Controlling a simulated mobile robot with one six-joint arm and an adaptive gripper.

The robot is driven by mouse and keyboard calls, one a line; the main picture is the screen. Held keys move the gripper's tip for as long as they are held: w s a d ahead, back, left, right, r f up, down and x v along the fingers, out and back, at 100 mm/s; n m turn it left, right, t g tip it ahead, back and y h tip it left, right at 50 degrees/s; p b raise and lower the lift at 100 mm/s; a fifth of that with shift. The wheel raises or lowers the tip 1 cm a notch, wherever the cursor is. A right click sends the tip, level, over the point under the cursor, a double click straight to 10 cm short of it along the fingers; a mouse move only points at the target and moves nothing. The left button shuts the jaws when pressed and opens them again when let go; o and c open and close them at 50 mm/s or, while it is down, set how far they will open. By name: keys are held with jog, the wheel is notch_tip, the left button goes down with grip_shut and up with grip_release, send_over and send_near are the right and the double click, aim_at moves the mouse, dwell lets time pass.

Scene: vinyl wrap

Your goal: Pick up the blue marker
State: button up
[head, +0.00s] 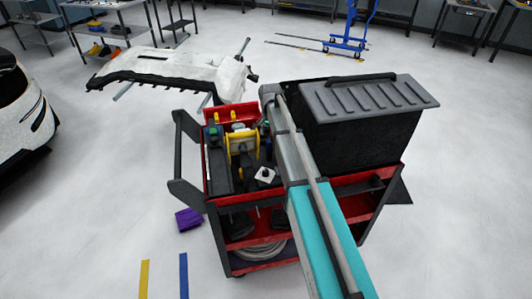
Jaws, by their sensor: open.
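I cannot make out a blue marker for certain in the head view. A small blue-green spot (267,124) shows among the items on the red tool cart (206,178), beside my arm, but it is too small to identify. My arm reaches from the bottom right up over the cart. Its far end bends down at the cart's back edge, and my gripper cannot be made out there. My arm hides part of the cart top.
A purple item (188,219) lies on the floor. A bumper (175,70) rests on a stand behind. The left floor is mostly clear.

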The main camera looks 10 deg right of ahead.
aim_at(269, 140)
jog(key=shift+f, duration=0.15)
jog(key=f+b, duration=0.3)
jog(key=shift+s+a, duration=0.1)
jog(key=shift+s, duration=0.15)
jog(key=shift+f+b, duration=0.95)
jog(key=shift+b, duration=0.15)
jog(key=c, duration=1.1)
